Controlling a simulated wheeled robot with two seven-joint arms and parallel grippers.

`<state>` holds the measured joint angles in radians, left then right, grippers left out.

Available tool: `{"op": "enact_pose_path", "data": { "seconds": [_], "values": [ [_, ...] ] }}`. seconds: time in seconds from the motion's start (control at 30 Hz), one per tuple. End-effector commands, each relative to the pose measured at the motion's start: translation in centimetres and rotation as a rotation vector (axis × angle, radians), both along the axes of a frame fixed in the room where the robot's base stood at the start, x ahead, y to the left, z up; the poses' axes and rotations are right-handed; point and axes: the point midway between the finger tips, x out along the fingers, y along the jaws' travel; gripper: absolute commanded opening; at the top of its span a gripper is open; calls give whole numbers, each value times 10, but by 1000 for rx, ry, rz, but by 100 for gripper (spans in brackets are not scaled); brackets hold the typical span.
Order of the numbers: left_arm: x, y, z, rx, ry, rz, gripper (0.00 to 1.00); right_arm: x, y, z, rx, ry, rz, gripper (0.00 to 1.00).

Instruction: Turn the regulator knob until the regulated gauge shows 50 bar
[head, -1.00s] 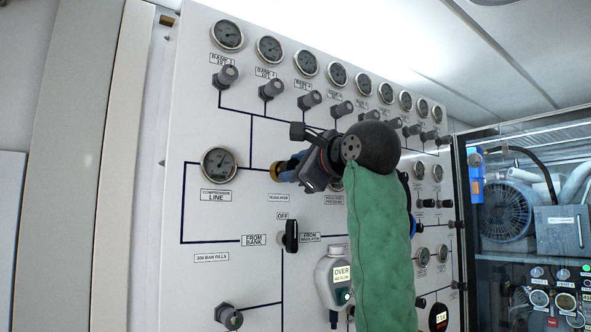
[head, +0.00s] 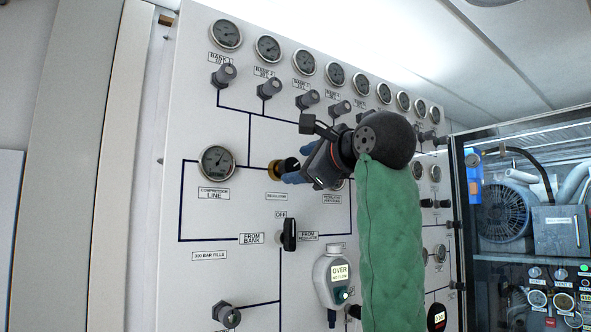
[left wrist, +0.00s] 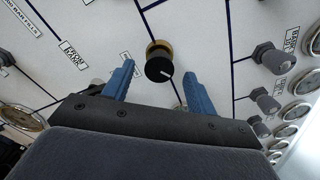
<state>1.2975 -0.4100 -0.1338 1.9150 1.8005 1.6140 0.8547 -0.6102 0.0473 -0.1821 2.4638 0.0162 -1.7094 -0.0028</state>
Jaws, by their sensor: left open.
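The regulator knob (head: 291,166) is black with a white mark on its face and a brass collar behind it; it sticks out from the white panel. It also shows in the left wrist view (left wrist: 158,68). My left gripper (left wrist: 158,72) is open, with its blue fingers on either side of the knob in that view and a gap on each side. In the head view the left gripper (head: 294,178) is in front of the panel at the knob. The regulated gauge (head: 341,184) is mostly hidden behind my gripper, so its reading cannot be told. My right gripper is not in view.
The compressor line gauge (head: 217,162) is left of the knob. A black selector handle (head: 289,235) and a grey flow meter (head: 333,275) are below. A row of bank valves (head: 270,88) juts out above. Glass-fronted machinery (head: 520,215) is at the right.

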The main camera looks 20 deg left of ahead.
Motion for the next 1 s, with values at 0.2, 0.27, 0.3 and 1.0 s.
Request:
{"op": "enact_pose_path", "data": {
  "seconds": [0.2, 0.27, 0.3, 1.0],
  "values": [
    [-21, -27, -2, 1, -1, -1, 57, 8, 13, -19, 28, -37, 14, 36],
    [-24, -32, -1, 1, -1, -1, 57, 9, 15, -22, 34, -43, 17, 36],
    [-26, -35, -1, 1, -1, -1, 57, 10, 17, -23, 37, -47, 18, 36],
    [-30, -40, -1, 1, 1, 0, 57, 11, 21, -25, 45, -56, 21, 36]
  ]
}}
